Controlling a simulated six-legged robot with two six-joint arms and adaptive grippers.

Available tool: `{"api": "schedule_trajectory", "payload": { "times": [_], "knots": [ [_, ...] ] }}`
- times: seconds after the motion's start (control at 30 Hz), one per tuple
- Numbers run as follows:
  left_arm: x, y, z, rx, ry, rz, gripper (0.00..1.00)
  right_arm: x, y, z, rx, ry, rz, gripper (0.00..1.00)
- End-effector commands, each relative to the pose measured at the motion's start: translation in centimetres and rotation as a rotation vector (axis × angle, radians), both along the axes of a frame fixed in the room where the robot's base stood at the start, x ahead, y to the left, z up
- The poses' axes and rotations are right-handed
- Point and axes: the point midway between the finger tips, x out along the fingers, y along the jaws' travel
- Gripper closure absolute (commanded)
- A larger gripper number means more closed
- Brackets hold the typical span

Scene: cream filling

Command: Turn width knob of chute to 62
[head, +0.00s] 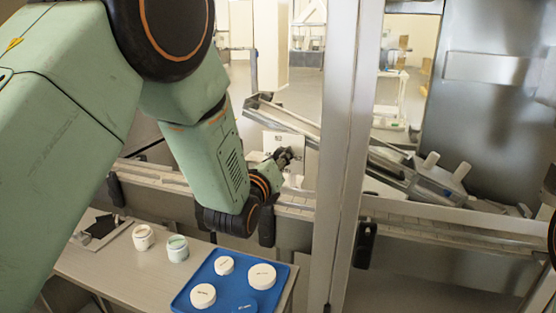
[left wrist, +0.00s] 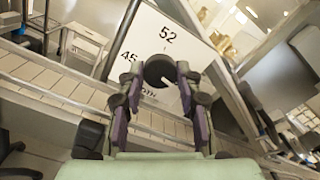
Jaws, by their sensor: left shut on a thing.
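The width knob (left wrist: 159,68) is a dark round knob on a white dial plate (left wrist: 150,38) in the left wrist view. The plate shows the numbers 52 above the knob and 45 at its upper left. Lettering below is partly covered by my fingers, and no 62 can be read. My left gripper (left wrist: 160,80) has its two fingers on either side of the knob, shut on it. In the head view my left gripper (head: 286,157) is at the white plate (head: 302,146) on the chute (head: 285,118); the knob itself is hidden there.
A metal post (head: 342,150) stands just right of the gripper. Conveyor rails run below the plate. A table (head: 130,262) in front holds white jars (head: 143,237) and a blue tray (head: 211,268) with several round lidded containers.

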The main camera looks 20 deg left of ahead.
Motion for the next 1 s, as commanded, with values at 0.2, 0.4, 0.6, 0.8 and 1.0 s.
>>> {"api": "schedule_trajectory", "payload": {
  "times": [0.2,0.4,0.6,0.8,1.0],
  "knots": [
    [-0.1,0.0,-0.4,0.0,0.009,0.0,0.56,0.0,0.0,0.0,0.0,0.0,0.0,1.0],
    [-0.1,0.0,-0.2,-0.001,0.004,0.0,0.42,0.0,0.0,0.0,0.0,0.0,0.0,1.0],
    [0.0,0.0,-0.1,-0.001,0.002,0.0,0.42,0.0,0.0,0.0,0.0,0.0,0.0,1.0],
    [-1.0,0.0,-0.1,-0.001,0.002,0.0,0.42,0.0,0.0,0.0,0.0,0.0,0.0,1.0],
    [-4.2,0.1,-0.1,0.0,0.004,0.0,0.42,0.0,0.0,0.0,0.0,0.0,0.0,1.0]
  ]
}}
